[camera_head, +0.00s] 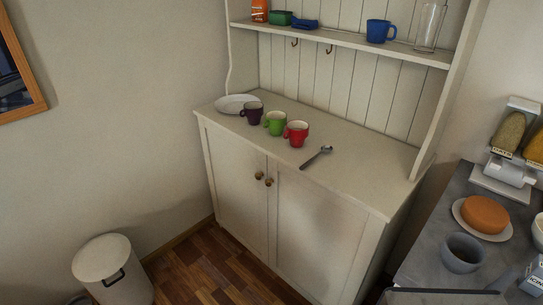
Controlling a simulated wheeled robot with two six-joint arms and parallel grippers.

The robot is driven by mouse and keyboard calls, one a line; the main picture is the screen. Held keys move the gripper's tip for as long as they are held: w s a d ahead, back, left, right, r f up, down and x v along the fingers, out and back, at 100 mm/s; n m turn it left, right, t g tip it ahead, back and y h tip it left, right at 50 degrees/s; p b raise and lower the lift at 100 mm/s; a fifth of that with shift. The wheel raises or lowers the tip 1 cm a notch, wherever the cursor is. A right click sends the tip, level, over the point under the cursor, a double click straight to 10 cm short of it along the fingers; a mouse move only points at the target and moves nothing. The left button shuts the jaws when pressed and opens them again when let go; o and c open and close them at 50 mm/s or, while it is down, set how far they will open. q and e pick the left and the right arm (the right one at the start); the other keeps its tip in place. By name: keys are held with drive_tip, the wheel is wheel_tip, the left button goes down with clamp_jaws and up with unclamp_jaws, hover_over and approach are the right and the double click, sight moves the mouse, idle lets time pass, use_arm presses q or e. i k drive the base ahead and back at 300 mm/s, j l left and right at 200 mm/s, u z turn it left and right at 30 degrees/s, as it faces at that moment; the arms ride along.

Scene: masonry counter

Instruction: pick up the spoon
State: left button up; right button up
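Neither of my grippers can be made out in the head view.
A shelf (345,40) overhangs the back. A grey counter (424,262) stands at right, a bin (108,268) at lower left.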

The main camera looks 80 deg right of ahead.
sight(324, 148)
drive_tip(key=i+z, duration=0.2)
drive_tip(key=i, duration=0.2)
drive_tip(key=z, duration=3.25)
